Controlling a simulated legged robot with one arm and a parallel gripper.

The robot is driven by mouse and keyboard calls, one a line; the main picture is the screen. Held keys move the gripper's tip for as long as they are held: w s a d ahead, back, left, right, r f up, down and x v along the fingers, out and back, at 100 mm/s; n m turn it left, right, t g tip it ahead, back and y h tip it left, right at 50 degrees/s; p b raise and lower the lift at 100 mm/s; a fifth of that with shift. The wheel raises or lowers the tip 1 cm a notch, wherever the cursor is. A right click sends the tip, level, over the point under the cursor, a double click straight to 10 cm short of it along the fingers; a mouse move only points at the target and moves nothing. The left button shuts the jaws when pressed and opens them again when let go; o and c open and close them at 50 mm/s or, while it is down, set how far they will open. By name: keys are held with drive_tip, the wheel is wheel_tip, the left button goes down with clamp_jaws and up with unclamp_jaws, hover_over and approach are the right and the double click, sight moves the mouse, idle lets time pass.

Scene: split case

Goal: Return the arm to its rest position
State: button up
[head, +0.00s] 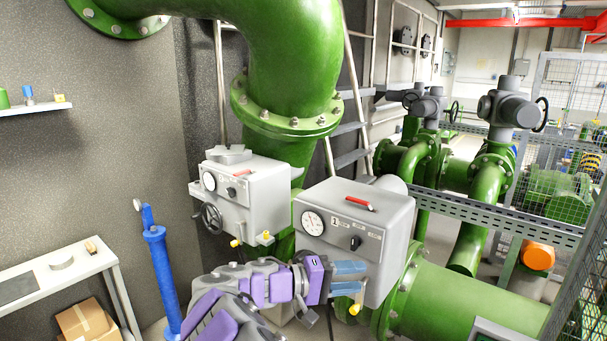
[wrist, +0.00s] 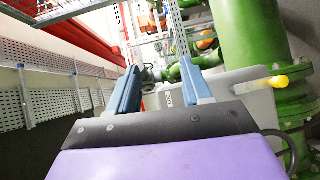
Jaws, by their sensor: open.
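My arm (head: 240,290), purple and grey, reaches from the bottom of the head view toward the right. My gripper (head: 352,278) has two blue fingers, spread apart with nothing between them. In the head view the fingers overlap the lower front of the nearer grey control box (head: 368,253), close to a yellow lever (head: 356,303). I cannot tell whether they touch the box. In the wrist view the gripper (wrist: 160,82) is also open and empty, with a grey box (wrist: 236,92) and a yellow knob (wrist: 277,82) just right of the fingers.
A second grey box (head: 250,200) with a gauge and handwheel stands left of the nearer one. Large green pipes (head: 470,310) run behind and right. A blue post (head: 162,270) stands left of my arm. A white bench (head: 50,278) and cardboard boxes (head: 84,320) are at lower left.

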drive_tip(key=s+d+r+m+g+y, duration=0.2)
drive_tip(key=s+d+g, duration=0.2)
drive_tip(key=s+d, duration=0.7)
drive_tip(key=s+d+f+m+g+y, duration=0.1)
drive_tip(key=s+d+f+g+y, duration=0.1)
drive_tip(key=s+d+y, duration=0.45)
drive_tip(key=s+a+f+y, duration=0.4)
drive_tip(key=s+a, duration=0.2)
drive_tip(key=s, duration=0.5)
drive_tip(key=s+a+f+y, duration=0.4)
drive_tip(key=s+a, duration=0.2)
drive_tip(key=s, duration=0.5)
drive_tip(key=shift+s+f+n, duration=0.25)
drive_tip(key=shift+f+n, duration=0.05)
drive_tip(key=shift+f, duration=0.1)
drive_tip(key=shift+a, duration=0.35)
drive_tip(key=shift+d, duration=0.15)
